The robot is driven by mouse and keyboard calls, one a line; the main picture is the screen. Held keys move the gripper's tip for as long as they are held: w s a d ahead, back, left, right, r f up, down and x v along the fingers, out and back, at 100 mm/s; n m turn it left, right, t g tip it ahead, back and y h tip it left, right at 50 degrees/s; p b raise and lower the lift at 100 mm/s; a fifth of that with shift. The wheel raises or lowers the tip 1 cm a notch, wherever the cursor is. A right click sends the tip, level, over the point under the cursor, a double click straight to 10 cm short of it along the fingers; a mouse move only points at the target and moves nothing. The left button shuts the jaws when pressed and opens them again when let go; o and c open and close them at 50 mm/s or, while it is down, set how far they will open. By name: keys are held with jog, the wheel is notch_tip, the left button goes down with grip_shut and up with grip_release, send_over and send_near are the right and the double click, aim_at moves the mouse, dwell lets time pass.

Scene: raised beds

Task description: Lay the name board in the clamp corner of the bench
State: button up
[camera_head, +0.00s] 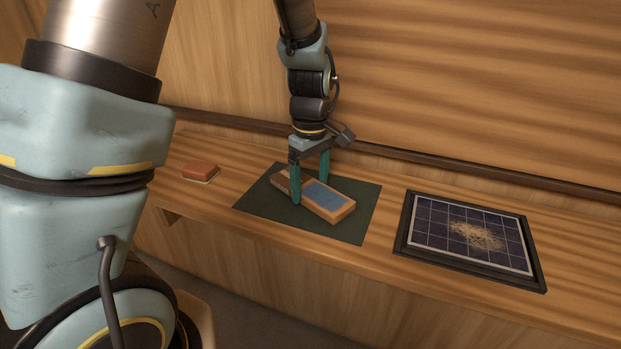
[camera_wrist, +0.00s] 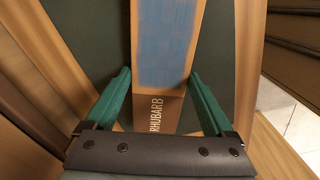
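The name board (camera_head: 329,199) is a wooden piece with a blue panel and a darker brown end lettered "RHUBARB". It lies at a slant on a dark green mat (camera_head: 350,232) on the wooden bench (camera_head: 375,262). In the wrist view the board (camera_wrist: 168,45) runs up the middle, its lettered end nearest me. My gripper (camera_head: 309,186) points down over the board's darker end. In the wrist view the gripper (camera_wrist: 160,72) has its green fingers apart, one on each side of the board, seemingly with narrow gaps. I cannot make out a clamp corner.
A dark-framed panel with a grid and a speckled pale patch (camera_head: 468,236) lies on the bench to the right. A small orange-brown block (camera_head: 201,171) lies to the left. A dark rail (camera_head: 430,170) runs along the back wall. Bare bench separates the mat from both.

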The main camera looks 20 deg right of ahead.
jog(key=shift+o, duration=0.8)
jog(key=shift+r, duration=0.1)
